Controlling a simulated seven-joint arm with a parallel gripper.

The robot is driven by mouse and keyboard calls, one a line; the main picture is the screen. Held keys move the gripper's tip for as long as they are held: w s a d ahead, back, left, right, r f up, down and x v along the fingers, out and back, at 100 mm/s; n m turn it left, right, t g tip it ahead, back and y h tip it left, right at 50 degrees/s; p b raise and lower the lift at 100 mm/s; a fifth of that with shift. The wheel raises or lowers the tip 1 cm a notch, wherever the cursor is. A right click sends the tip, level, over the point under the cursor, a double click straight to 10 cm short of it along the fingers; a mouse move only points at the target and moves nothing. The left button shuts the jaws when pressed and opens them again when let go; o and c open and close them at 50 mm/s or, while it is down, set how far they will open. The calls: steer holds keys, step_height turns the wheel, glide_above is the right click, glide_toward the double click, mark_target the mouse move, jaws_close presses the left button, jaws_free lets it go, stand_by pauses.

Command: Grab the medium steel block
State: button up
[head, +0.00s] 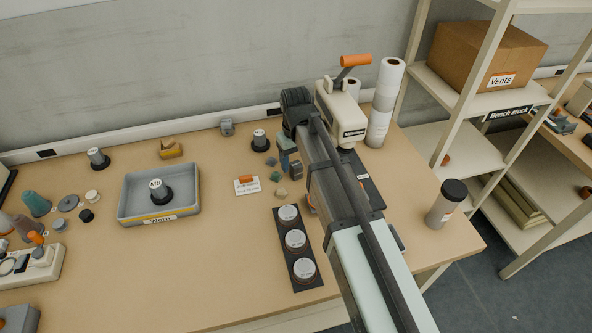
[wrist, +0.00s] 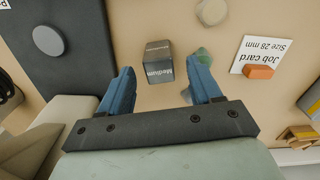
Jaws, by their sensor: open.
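The medium steel block (wrist: 158,63) is a dark grey block in the wrist view, with a pale label reading "Medium" on the side facing me. It sits on the tan bench top, just beyond and between my fingertips, apart from both. My gripper (wrist: 162,78) is open, with two blue fingers and nothing between them. In the head view my gripper (head: 286,155) is low over the bench, left of my arm.
Greenish lumps (wrist: 203,55) lie close to the right finger. A job card (wrist: 262,56) with an orange piece (wrist: 259,72) is further right. A black strip with round tins (head: 295,240) stands near the arm. A grey tray (head: 130,201) is left; bare bench lies in front.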

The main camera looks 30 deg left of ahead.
mark_target(296, 164)
steer(key=shift+s+d+f, duration=0.1)
steer(key=shift+f, duration=1.8)
steer(key=shift+c, duration=0.2)
jaws_close()
